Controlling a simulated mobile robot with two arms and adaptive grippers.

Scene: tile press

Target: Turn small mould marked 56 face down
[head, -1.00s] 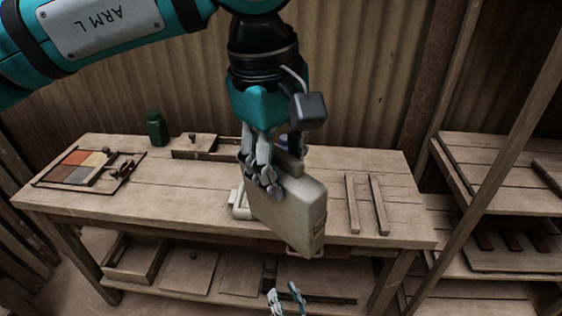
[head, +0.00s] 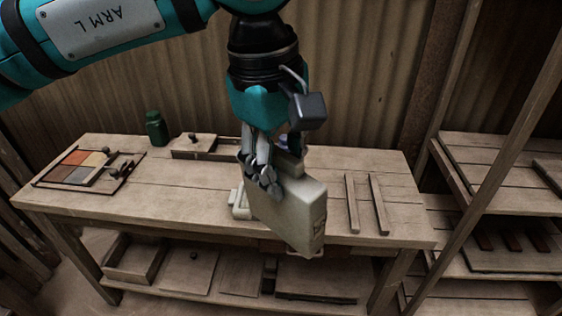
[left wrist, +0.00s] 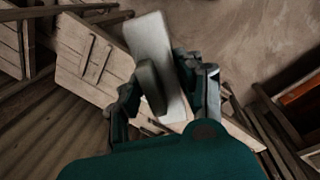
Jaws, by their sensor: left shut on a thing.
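A pale grey, block-shaped mould (head: 288,214) hangs from my left gripper (head: 266,176) in front of the workbench in the head view. It is held on edge and tilted, with a broad flat side towards the camera. A dark mark shows on its right narrow end, too small to read. In the left wrist view the mould (left wrist: 150,45) shows a pale flat face. A darker grip-like part (left wrist: 150,88) of it lies between the fingers of my left gripper (left wrist: 165,92). My right gripper is not in view.
The workbench (head: 120,205) holds a tray of coloured tiles (head: 75,165), a green jar (head: 156,128) and two wooden strips (head: 366,203). A pale object (head: 239,203) is partly hidden behind the mould. A wooden rack (head: 490,180) stands at the right. The bench's left middle is clear.

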